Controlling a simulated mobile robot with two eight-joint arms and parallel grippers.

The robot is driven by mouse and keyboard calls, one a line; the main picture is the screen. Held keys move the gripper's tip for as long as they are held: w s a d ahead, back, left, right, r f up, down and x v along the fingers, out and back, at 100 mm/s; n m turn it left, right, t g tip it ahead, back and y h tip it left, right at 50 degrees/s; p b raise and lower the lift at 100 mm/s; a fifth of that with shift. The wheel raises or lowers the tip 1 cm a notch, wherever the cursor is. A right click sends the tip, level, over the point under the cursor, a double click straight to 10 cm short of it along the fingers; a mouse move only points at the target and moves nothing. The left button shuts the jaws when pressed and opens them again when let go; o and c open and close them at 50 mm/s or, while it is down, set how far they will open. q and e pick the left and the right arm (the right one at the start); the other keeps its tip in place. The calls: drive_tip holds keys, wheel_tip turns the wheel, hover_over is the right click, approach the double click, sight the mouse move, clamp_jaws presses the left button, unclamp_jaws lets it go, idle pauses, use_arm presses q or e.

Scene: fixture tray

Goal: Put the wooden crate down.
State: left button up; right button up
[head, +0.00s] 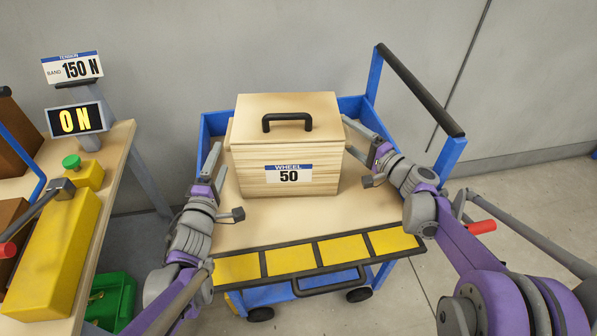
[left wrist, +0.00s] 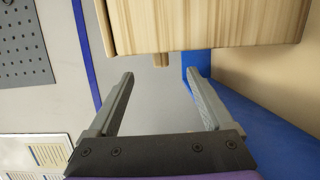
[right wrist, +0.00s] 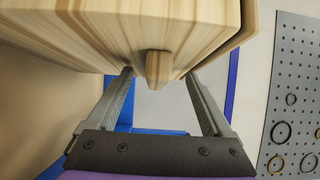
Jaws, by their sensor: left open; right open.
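The wooden crate (head: 288,155), a pale box with a black-handled lid and a "WHEEL 50" label, appears to rest upright on the wooden deck of the blue cart (head: 240,235). My left gripper (head: 216,165) is open at its left side. The crate's underside is hidden in the head view.
The cart has a yellow-and-black front edge (head: 320,252) and a black push handle (head: 415,88) at right. A workbench (head: 113,150) at left carries a yellow unit (head: 60,250) and an "ON" display (head: 75,119). A green box (head: 110,298) sits on the floor.

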wheel_tip(320, 180, up, 10)
idle(0.4)
drive_tip(key=shift+d, duration=0.15)
